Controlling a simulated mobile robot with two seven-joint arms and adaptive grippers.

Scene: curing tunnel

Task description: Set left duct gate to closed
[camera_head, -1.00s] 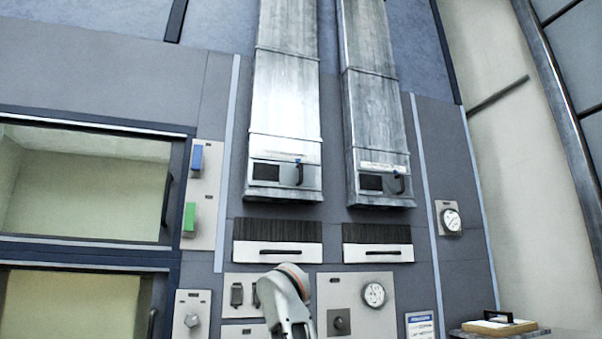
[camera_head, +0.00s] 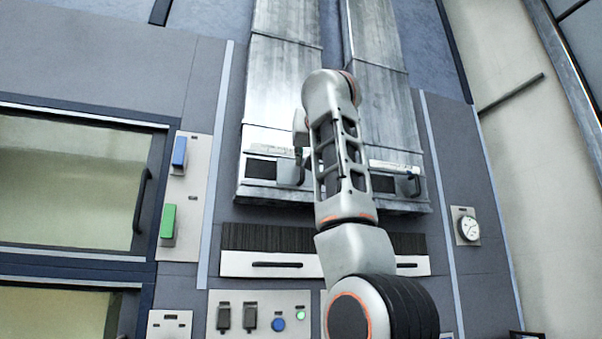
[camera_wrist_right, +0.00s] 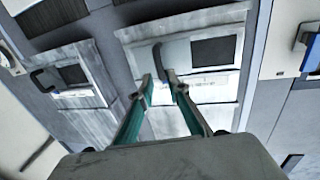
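The left duct (camera_head: 268,192) ends in a metal box with a dark window (camera_head: 261,169) and a dark handle (camera_head: 299,170) right of it. In the right wrist view, which is turned over, the left duct's window (camera_wrist_right: 215,51) and bent handle (camera_wrist_right: 158,58) show at upper middle. My right gripper (camera_wrist_right: 160,80) has its two teal fingers apart at the handle's free end. The handle end appears to lie between the fingertips; contact cannot be told. In the head view my right arm hides most of the gripper. My left gripper is not in view.
The right duct (camera_head: 402,201) with its own handle (camera_head: 410,183) stands close beside it, partly behind my arm. Below are a drawer-like panel (camera_head: 240,264) and a switch panel (camera_head: 264,322). Blue (camera_head: 179,152) and green (camera_head: 168,222) blocks stick out at left.

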